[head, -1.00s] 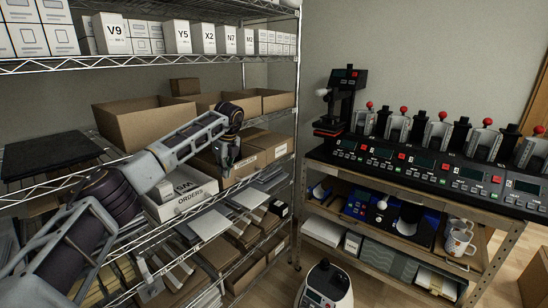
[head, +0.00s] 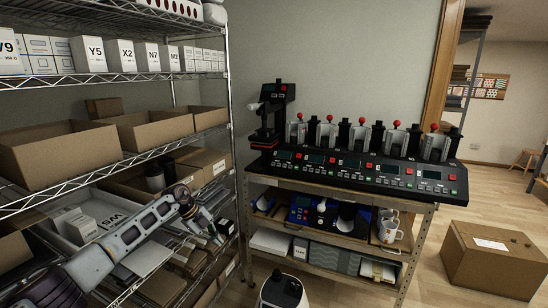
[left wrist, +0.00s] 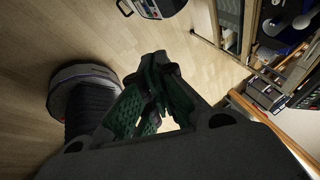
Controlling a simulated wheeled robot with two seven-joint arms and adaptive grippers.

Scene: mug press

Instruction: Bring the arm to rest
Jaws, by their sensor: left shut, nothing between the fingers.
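My left arm (head: 135,232) reaches in from the lower left of the head view, in front of the wire shelving. My left gripper (head: 214,232) is small and dark at its end, near the shelf's right front post. In the left wrist view the green-padded fingers (left wrist: 157,88) are together with nothing between them. Wooden floor shows beyond them. My right gripper is in neither view.
A wire shelf rack (head: 235,150) holds cardboard bins (head: 60,152) and white boxes. A bench to its right carries a row of mug presses (head: 360,165), with mugs (head: 389,230) below. A closed carton (head: 490,260) stands on open floor at right.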

